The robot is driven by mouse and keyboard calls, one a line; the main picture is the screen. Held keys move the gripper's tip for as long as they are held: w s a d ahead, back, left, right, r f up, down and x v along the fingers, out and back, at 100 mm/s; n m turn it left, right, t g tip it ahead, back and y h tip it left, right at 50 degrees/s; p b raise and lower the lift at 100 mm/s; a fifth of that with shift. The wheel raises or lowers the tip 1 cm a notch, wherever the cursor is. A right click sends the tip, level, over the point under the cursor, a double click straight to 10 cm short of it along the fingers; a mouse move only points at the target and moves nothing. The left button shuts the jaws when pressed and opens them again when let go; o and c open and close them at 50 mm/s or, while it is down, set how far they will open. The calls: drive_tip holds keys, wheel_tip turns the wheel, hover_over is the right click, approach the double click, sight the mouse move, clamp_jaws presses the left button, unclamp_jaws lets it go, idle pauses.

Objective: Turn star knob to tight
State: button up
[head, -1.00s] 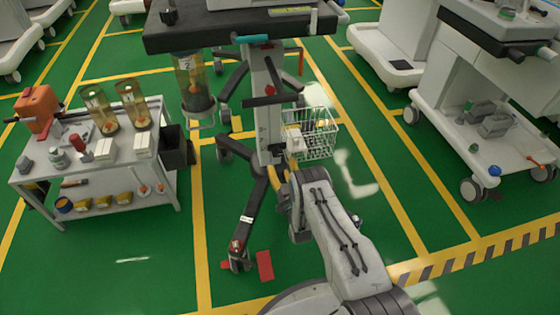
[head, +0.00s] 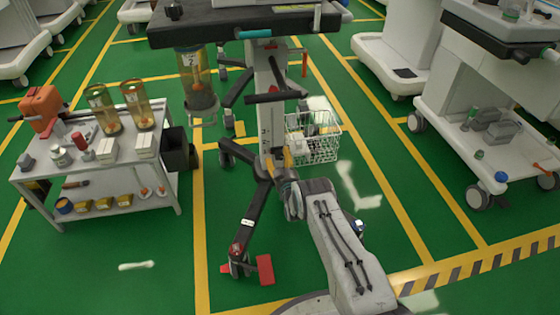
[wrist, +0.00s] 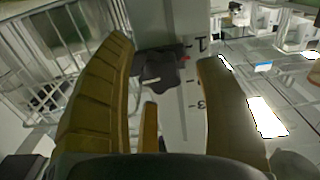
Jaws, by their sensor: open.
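The dark star knob (wrist: 160,72) shows in the wrist view, on the pale column (wrist: 194,95) with scale marks and figures. It lies between and beyond the fingertips of my gripper (wrist: 164,55). The yellow-brown fingers are spread, with nothing held between them. Any contact with the knob cannot be told. In the head view my gripper (head: 279,160) is low in front of the cart's column (head: 270,115). The knob cannot be made out there, as my gripper and wrist cover that spot.
A white wire basket (head: 314,138) hangs close to the right of my gripper. The cart's dark leg (head: 250,215) and red pedal (head: 265,269) are below. A side table (head: 95,165) stands left, and another cart (head: 490,120) right.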

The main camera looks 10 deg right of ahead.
drive_tip(key=shift+w, duration=0.55)
drive_tip(key=shift+c, duration=0.3)
drive_tip(key=c, duration=1.1)
drive_tip(key=m, duration=0.4)
drive_tip(key=shift+r+m, duration=0.1)
drive_tip(key=shift+m, duration=0.3)
drive_tip(key=o, duration=1.2)
drive_tip(key=shift+c, duration=0.2)
drive_tip(key=shift+d, duration=0.1)
